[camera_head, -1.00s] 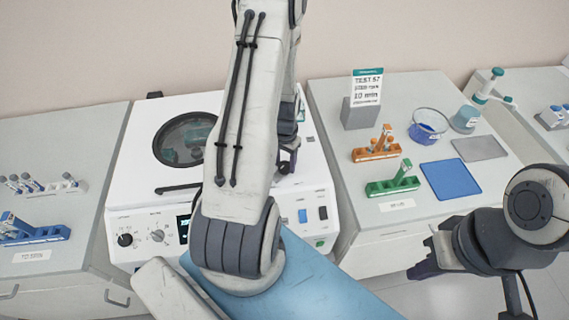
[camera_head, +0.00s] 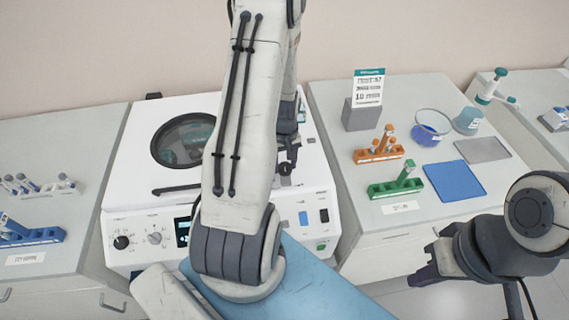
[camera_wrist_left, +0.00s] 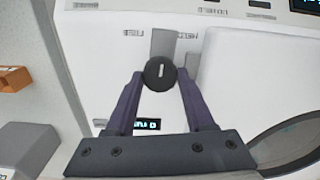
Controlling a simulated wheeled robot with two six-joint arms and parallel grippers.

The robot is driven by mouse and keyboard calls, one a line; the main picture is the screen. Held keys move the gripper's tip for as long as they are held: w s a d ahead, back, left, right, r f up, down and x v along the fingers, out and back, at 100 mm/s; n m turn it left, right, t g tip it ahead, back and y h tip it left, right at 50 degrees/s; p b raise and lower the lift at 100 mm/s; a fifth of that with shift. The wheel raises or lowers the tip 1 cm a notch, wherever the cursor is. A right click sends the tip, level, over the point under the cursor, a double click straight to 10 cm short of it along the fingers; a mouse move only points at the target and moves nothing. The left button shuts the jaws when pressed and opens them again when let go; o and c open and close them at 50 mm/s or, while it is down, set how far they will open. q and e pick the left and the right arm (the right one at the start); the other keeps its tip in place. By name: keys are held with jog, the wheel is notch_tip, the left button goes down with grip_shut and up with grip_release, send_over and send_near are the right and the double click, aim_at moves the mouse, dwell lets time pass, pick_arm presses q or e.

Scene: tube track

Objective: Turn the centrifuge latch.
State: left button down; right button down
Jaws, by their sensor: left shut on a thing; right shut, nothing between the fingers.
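The centrifuge (camera_head: 160,195) is a white box with a round dark window in its lid, at the left centre of the head view. Its latch (camera_wrist_left: 160,73) is a round dark knob with a short pale mark, seen in the left wrist view. My left gripper (camera_wrist_left: 159,80) is shut on the latch, with one purple finger on each side of it. In the head view the left gripper (camera_head: 287,165) is at the right side of the centrifuge top, partly hidden by my arm. My right gripper (camera_head: 412,277) is shut and empty at the lower right, away from the centrifuge.
The right bench holds an orange rack (camera_head: 378,154), a green rack (camera_head: 396,187), a blue mat (camera_head: 454,181), a grey mat (camera_head: 482,149) and a sign (camera_head: 368,88). A blue rack (camera_head: 30,236) stands on the left bench.

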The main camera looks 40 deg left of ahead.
aim_at(285, 165)
pick_arm(q)
jog(key=shift+w+n, duration=0.15)
jog(key=shift+n, duration=0.35)
jog(key=shift+c, duration=1.9)
grip_release()
jog(key=shift+o, duration=0.6)
jog(key=shift+r, duration=0.6)
notch_tip(285, 165, up, 9)
jog(key=b, duration=0.2)
jog(key=shift+r, duration=0.2)
